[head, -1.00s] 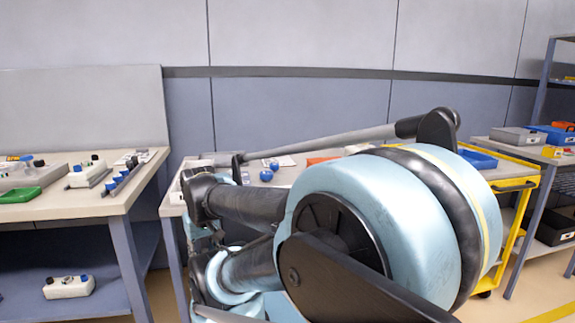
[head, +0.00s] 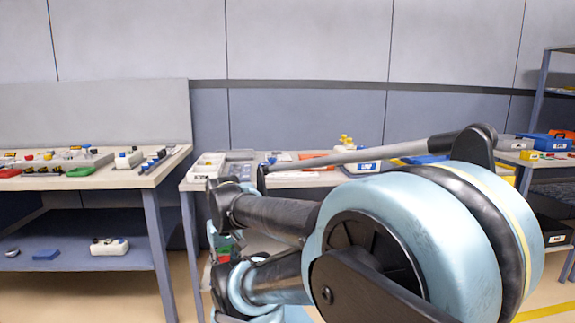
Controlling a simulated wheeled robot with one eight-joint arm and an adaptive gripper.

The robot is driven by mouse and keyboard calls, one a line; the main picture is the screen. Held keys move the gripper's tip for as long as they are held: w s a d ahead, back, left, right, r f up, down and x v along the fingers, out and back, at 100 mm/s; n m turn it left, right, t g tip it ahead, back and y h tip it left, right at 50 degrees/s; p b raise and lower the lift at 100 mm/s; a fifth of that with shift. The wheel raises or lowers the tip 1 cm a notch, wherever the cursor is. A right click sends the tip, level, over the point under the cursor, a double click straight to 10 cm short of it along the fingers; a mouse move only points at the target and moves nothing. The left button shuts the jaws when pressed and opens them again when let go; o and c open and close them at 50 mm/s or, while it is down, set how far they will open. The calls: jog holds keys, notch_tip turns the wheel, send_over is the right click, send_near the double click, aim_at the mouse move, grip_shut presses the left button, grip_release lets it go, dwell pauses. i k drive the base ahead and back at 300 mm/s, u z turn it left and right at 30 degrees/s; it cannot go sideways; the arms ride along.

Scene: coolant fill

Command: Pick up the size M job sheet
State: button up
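No job sheet marked size M can be made out. A small pale flat patch (head: 283,157) lies on the middle table (head: 300,181); I cannot tell whether it is a sheet. My arm, with its large light-blue joint and black links, fills the lower middle and right of the head view and hides much of that table. My gripper's fingers do not show, so what it holds cannot be seen.
A left bench (head: 100,182) carries a green tray (head: 81,171), a white bottle (head: 128,158) and several small parts. A white bin (head: 207,166) and an orange tray (head: 316,160) are on the middle table. A shelf rack (head: 546,90) stands at right.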

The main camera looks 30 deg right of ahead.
aim_at(280, 157)
jog(key=k, duration=0.55)
jog(key=z, duration=0.75)
jog(key=i, duration=1.05)
jog(key=u, duration=0.05)
